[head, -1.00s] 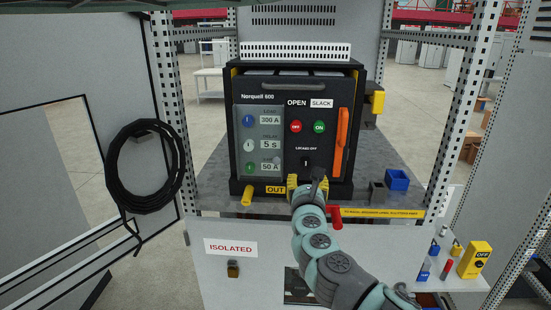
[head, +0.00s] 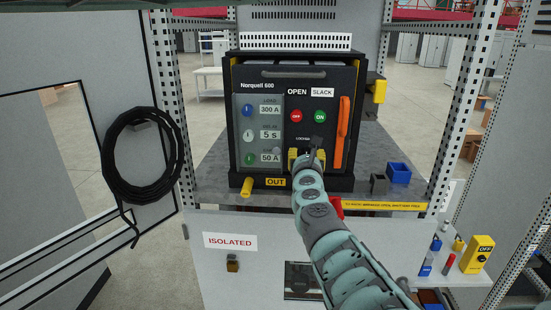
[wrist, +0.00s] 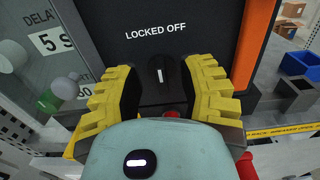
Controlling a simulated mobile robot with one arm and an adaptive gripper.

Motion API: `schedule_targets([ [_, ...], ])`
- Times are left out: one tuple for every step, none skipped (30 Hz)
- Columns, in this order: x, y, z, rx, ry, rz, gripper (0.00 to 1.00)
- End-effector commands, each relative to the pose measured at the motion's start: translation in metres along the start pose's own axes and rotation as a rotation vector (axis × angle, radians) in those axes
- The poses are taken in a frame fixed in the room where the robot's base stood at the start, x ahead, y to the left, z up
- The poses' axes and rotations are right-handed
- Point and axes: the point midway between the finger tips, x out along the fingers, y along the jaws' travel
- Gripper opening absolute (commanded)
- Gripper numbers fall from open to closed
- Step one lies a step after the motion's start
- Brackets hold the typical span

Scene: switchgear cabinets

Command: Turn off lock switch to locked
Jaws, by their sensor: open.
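The lock switch (wrist: 161,76) is a black knob with an upright white line, under the words LOCKED OFF (wrist: 156,31) on the dark breaker front. In the wrist view my gripper (wrist: 165,92) is open, with its yellow ridged fingers to the left and right of the knob. A gap shows on each side, and no contact is visible. In the head view my gripper (head: 307,158) is at the lower part of the breaker unit (head: 270,188) and mostly hides the switch.
An orange handle (head: 342,133) stands close right of the switch. Red (head: 296,116) and green (head: 319,117) buttons are above it. A clear cover with dials (head: 260,132) is at left. Blue (head: 398,173) and dark bins lie on the shelf at right.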

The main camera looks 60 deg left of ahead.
Motion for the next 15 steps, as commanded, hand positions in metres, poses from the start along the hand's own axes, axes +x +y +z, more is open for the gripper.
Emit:
schedule_targets([
  [0.004,-0.002,-0.001,0.003,-0.003,-0.006,0.39],
  [0.006,-0.003,-0.002,0.003,-0.002,-0.007,0.39],
  [0.008,-0.003,-0.002,0.001,-0.001,-0.007,0.39],
  [0.01,-0.003,-0.002,0.001,0.0,-0.007,0.39],
  [0.011,-0.002,-0.002,0.001,0.001,-0.006,0.39],
  [0.013,-0.002,-0.002,0.001,0.001,-0.005,0.39],
  [0.013,-0.002,-0.001,0.0,0.0,-0.004,0.39],
  [0.014,-0.002,0.0,0.0,0.0,-0.003,0.39],
  [0.015,-0.002,0.0,0.0,0.0,-0.002,0.39],
  [0.015,-0.001,0.0,0.0,0.0,-0.001,0.39],
  [0.016,-0.001,0.0,-0.001,0.001,-0.001,0.39],
  [0.016,-0.001,0.0,-0.002,0.0,0.0,0.39],
  [0.016,-0.001,0.001,-0.002,0.001,0.0,0.39],
  [0.016,-0.001,0.001,-0.002,0.0,0.0,0.39],
  [0.016,-0.001,0.001,-0.002,0.0,0.0,0.39],
])
